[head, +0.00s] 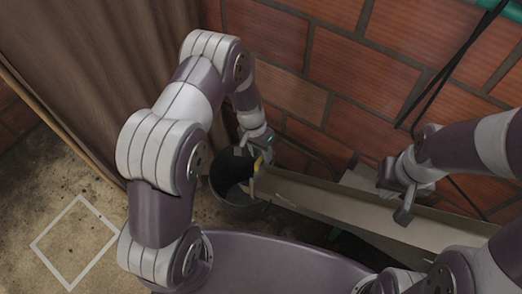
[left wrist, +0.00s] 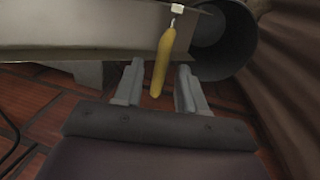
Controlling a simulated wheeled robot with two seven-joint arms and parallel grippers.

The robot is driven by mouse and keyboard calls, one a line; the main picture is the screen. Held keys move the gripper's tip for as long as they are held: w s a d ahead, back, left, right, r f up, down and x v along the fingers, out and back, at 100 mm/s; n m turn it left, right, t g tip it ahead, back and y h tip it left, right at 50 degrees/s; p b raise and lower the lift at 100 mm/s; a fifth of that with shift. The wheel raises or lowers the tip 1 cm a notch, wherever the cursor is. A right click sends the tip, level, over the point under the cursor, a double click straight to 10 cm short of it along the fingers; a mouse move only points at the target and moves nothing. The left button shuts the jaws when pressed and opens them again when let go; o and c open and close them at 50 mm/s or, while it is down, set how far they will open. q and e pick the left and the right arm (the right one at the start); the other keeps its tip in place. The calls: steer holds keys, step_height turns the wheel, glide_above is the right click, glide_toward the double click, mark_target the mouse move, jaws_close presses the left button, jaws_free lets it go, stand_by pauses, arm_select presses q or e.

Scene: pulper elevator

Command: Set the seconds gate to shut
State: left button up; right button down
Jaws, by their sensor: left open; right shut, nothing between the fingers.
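A yellow handle (left wrist: 162,62) hangs slightly tilted from a small white mount (left wrist: 177,8) at the end of a long trough (left wrist: 80,30). I take it to be the seconds gate's handle; the gate plate cannot be made out. In the head view the handle (head: 257,164) is a small yellow spot, partly hidden by my left gripper (head: 257,148). In the left wrist view my left gripper (left wrist: 160,72) is open, with the handle between its fingers in the picture; contact cannot be seen. My right gripper (head: 402,203) is shut and empty above the trough (head: 350,208).
A dark bucket (head: 232,190) stands under the trough's left end. A brick wall (head: 300,75) runs behind, with a brown curtain (head: 85,70) at the left. A pale square outline (head: 75,243) marks the clear floor at the lower left.

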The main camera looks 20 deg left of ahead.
mark_target(262, 166)
arm_select(q)
jaws_close()
step_height(262, 166, down, 8)
steer(key=b, duration=0.6)
steer(key=shift+r, duration=0.25)
steer(key=shift+s+r, duration=0.1)
steer(key=shift+r, duration=0.1)
jaws_free()
steer(key=shift+f, duration=0.1)
step_height(262, 166, up, 12)
steer(key=w+a+p, duration=0.1)
steer(key=a, duration=0.1)
steer(key=shift+a+r+p, duration=0.15)
steer(key=shift+r+p, duration=0.1)
steer(key=shift+p, duration=0.1)
